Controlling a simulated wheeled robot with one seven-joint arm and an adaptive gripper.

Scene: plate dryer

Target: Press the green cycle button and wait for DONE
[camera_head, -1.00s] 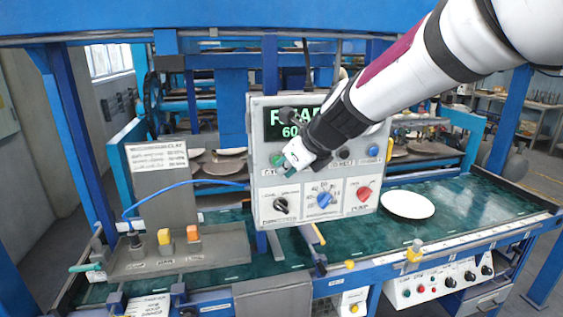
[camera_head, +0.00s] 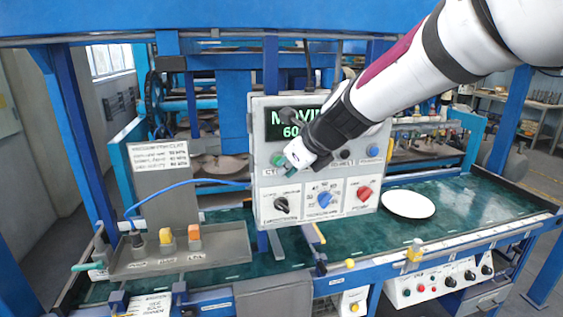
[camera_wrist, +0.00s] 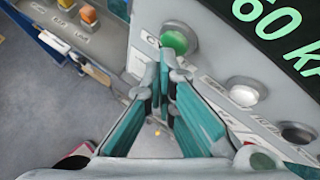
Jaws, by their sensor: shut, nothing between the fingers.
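The control panel (camera_head: 262,205) stands upright in the middle. Its display (camera_head: 285,124) is partly hidden by my arm and shows green text, "MOVI..." with "60" below. The green cycle button (camera_head: 277,160) is at the panel's left, just left of my gripper (camera_head: 290,172). My gripper is shut and empty, with teal finger pads. I cannot tell whether it touches the panel.
Below the button are a black knob (camera_head: 281,204), a blue knob (camera_head: 325,199) and a red knob (camera_head: 364,194). A white plate (camera_head: 408,204) lies on the green surface at right. A grey box with orange and yellow switches (camera_head: 194,233) stands at left.

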